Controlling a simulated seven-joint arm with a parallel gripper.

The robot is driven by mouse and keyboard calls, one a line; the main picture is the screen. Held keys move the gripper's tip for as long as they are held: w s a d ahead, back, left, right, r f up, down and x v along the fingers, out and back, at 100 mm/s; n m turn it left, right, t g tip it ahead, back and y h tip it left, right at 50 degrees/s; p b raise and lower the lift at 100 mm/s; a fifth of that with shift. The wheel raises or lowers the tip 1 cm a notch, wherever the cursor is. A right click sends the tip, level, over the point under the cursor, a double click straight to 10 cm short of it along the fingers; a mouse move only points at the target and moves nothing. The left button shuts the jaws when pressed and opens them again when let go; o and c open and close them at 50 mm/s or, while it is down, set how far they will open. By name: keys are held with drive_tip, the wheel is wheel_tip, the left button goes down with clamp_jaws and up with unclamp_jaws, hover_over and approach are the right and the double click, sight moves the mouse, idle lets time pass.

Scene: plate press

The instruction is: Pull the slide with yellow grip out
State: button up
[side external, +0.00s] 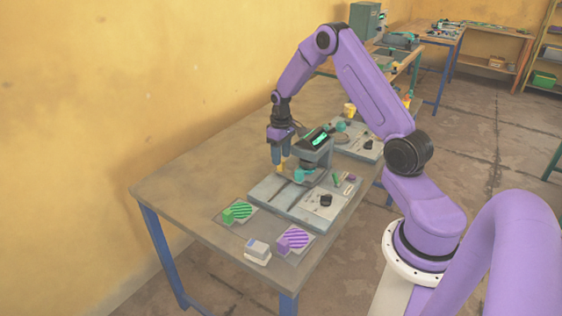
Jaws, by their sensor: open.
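The plate press (313,152) is a grey and dark machine with a teal top, standing on a light grey base plate (283,205) on the table. A small yellow grip (281,168) shows at the left of the press, directly under my gripper (281,160). My gripper points down with its blue-grey fingers apart, at or just above the yellow grip. The fingers partly hide the grip, and I cannot tell whether they touch it. The slide itself is hard to make out at this size.
On the table (165,190) lie a green striped plate (238,212), a purple striped plate (294,240) and a grey-white block (257,250). A black knob (326,200) stands on the base plate. A second similar station (362,148) stands behind. The table's left part is clear.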

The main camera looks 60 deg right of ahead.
drive_tip(key=shift+f, duration=1.5)
clamp_jaws()
drive_tip(key=a, duration=1.1)
drive_tip(key=shift+a, duration=0.35)
unclamp_jaws()
drive_tip(key=shift+d+r, duration=0.1)
